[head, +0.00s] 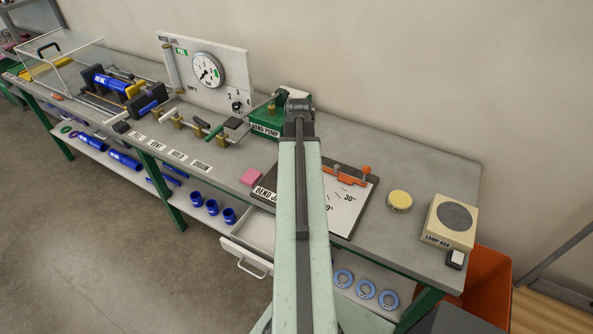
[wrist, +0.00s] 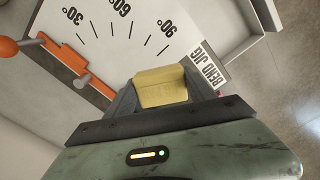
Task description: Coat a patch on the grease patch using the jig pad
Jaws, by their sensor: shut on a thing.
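My gripper (wrist: 160,92) is shut on a yellow block-shaped pad (wrist: 161,80), which I take to be the jig pad. In the wrist view it is over the edge of the white bend jig board (wrist: 125,12), beside the "BEND JIG" label. I cannot tell whether the pad touches the board. In the head view my arm hides the gripper and the pad, and covers part of the bend jig (head: 343,215). I cannot make out a grease patch in either view.
An orange-handled lever (head: 350,175) lies along the jig's back edge. A pink block (head: 251,177) is left of the jig. A round yellow-topped tin (head: 399,201) and a lamp box (head: 450,222) stand to the right. A green pump (head: 267,122) is behind. A drawer (head: 246,257) is open below.

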